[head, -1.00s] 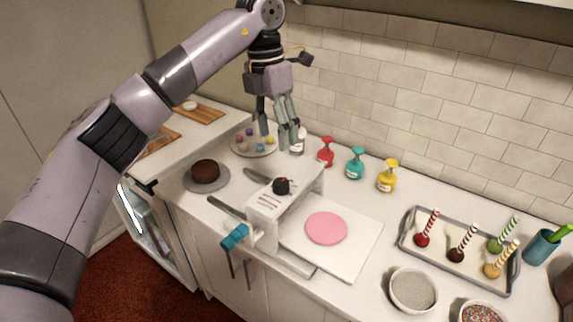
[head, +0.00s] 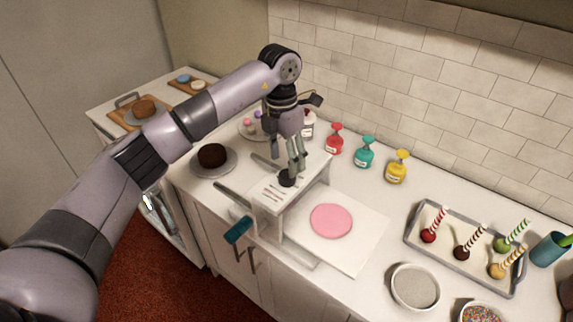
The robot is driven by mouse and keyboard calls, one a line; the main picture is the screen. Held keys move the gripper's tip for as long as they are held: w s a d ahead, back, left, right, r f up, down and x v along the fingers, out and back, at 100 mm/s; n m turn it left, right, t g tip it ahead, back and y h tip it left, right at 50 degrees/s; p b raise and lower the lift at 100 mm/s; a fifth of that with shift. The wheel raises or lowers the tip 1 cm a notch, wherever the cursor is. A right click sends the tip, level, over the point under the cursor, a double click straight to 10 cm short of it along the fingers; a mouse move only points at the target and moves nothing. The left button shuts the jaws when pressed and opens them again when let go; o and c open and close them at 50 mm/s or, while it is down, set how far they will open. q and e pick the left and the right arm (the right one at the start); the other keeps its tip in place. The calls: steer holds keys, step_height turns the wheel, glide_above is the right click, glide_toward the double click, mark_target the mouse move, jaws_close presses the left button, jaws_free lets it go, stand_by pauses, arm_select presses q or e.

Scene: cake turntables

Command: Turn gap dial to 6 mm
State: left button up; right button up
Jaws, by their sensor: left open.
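The gap dial (head: 287,179) is a small dark knob on top of a white roller machine (head: 272,195) with printed markings beside it. The machine has a teal crank handle (head: 238,230) at its front left. My left gripper (head: 294,170) points down with its fingers right at the dial, partly covering it. It is open; I cannot tell whether the fingers touch the knob. The dial's setting is too small to read. My right gripper is out of view.
A pink disc (head: 331,220) lies on the white board right of the machine. A dark cake (head: 212,155) sits on a turntable to the left. Red, teal and yellow bottles (head: 366,153) stand behind. A grey-rimmed tray (head: 411,238) and a bowl (head: 414,287) are at right.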

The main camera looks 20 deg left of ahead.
mark_target(286, 173)
arm_select(q)
steer(key=f, duration=0.1)
steer(key=f+p, duration=0.1)
steer(key=f, duration=0.1)
steer(key=shift+s+d+f, duration=0.15)
steer(key=shift+s+f, duration=0.05)
steer(key=shift+f, duration=0.45)
steer(key=c, duration=1.2)
steer(key=shift+o, duration=0.2)
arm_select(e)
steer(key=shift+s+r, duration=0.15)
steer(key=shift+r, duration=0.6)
